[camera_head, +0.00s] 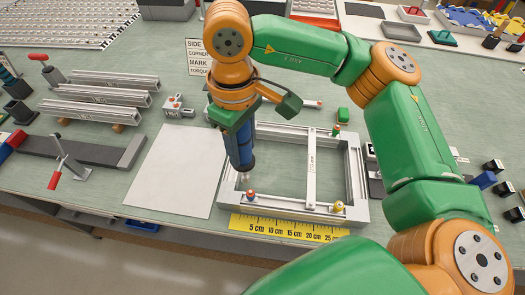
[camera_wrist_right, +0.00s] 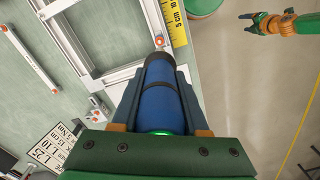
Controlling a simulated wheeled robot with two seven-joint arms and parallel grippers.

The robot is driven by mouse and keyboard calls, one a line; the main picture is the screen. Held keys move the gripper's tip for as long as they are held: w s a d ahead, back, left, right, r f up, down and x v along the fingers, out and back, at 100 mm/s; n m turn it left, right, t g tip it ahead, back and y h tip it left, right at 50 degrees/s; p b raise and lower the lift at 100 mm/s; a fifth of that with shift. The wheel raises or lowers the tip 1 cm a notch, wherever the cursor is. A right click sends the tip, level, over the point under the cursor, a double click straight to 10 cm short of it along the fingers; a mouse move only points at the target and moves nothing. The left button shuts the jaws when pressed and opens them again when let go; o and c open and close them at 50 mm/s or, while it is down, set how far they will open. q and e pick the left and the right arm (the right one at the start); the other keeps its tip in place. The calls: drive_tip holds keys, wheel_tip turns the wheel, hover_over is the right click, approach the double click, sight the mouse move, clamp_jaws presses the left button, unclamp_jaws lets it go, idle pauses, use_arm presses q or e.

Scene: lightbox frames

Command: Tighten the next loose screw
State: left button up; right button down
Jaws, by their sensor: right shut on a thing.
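My right gripper (camera_head: 236,118) is shut on a blue power screwdriver (camera_head: 240,146); the wrist view shows the blue tool (camera_wrist_right: 163,95) between the dark fingers. The tool points down, its tip at the near left corner of the aluminium frame (camera_head: 225,183). I cannot tell whether it touches a screw. A red-and-blue topped screw (camera_head: 250,195) stands beside the tip. A yellow-and-red one (camera_head: 338,206) is at the near right and a green-and-red one (camera_head: 336,131) at the far side.
A yellow ruler (camera_head: 285,227) lies along the frame's near side, by the table edge. A blank pale sheet (camera_head: 175,168) lies left of it. Several aluminium profiles (camera_head: 105,95) and a red-handled clamp (camera_head: 65,165) are farther left.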

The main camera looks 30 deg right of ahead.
sight(248, 162)
drive_tip(key=shift+w+a, duration=0.2)
drive_tip(key=shift+a, duration=0.25)
drive_tip(key=shift+s+d+r, duration=0.1)
drive_tip(key=shift+s+d, duration=0.25)
drive_tip(key=shift+d, duration=0.2)
drive_tip(key=shift+s+d+r, duration=0.1)
drive_tip(key=shift+s+d, duration=0.25)
drive_tip(key=shift+d, duration=0.35)
drive_tip(key=f+b, duration=0.2)
drive_tip(key=a+f+b, duration=0.1)
drive_tip(key=f+b, duration=0.1)
drive_tip(key=shift+w+f, duration=0.2)
drive_tip(key=shift+d+f+b, duration=0.2)
drive_tip(key=shift+f+b, duration=0.1)
drive_tip(key=shift+b, duration=0.05)
use_arm(q)
drive_tip(key=f, duration=0.4)
drive_tip(key=shift+s+d+f, duration=0.25)
drive_tip(key=shift+d, duration=0.1)
drive_tip(key=shift+a, duration=0.1)
use_arm(e)
drive_tip(key=shift+a+r, duration=0.1)
drive_tip(key=shift+a, duration=0.05)
use_arm(q)
drive_tip(key=shift+f, duration=0.2)
